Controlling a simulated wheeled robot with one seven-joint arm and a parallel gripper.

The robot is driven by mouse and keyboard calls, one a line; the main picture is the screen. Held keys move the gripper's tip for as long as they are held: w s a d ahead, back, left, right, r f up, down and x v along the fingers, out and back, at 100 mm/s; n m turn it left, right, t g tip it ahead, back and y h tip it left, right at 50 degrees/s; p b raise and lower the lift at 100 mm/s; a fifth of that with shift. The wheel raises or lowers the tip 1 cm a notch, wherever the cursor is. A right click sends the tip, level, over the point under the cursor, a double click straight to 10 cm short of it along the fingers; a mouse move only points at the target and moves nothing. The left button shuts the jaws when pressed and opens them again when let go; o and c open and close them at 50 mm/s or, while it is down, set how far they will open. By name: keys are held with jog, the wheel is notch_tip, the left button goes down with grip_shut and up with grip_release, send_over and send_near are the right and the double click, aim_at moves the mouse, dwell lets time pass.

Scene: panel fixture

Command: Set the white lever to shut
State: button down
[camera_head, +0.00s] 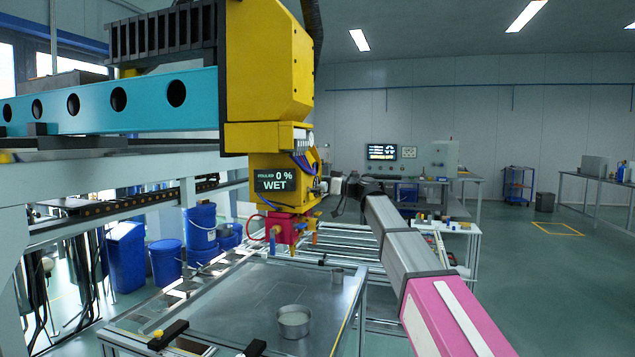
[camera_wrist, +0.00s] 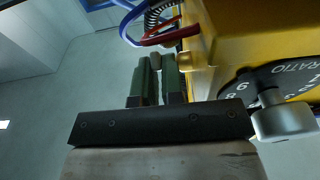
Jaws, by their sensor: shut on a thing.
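The yellow machine head (camera_head: 270,70) hangs over the metal table, with a small display (camera_head: 272,181) that reads 0 % WET. My gripper (camera_head: 346,190) is at the right side of this head. In the wrist view its two green-padded fingers (camera_wrist: 158,78) are close together beside the yellow housing. A small pale end, which looks like the white lever (camera_wrist: 156,61), shows at the fingertips. The fingers are shut on it and hide most of it. A pale part also shows by the gripper in the head view (camera_head: 336,186). The lever's exact angle cannot be told.
A black RATIO dial (camera_wrist: 285,85) with a grey knob (camera_wrist: 284,121) is close to my gripper's right. Red and blue hoses (camera_wrist: 160,32) run above the fingertips. A red block (camera_head: 285,228) with small coloured handles hangs below the head. A metal pan (camera_head: 294,322) stands on the table.

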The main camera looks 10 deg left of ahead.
jog(key=c, duration=1.2)
grip_release()
jog(key=shift+c, duration=0.2)
jog(key=d+f, duration=0.1)
jog(key=d, duration=0.9)
jog(key=shift+s+d+f, duration=0.25)
jog(key=shift+s+d, duration=0.1)
jog(key=shift+s, duration=0.1)
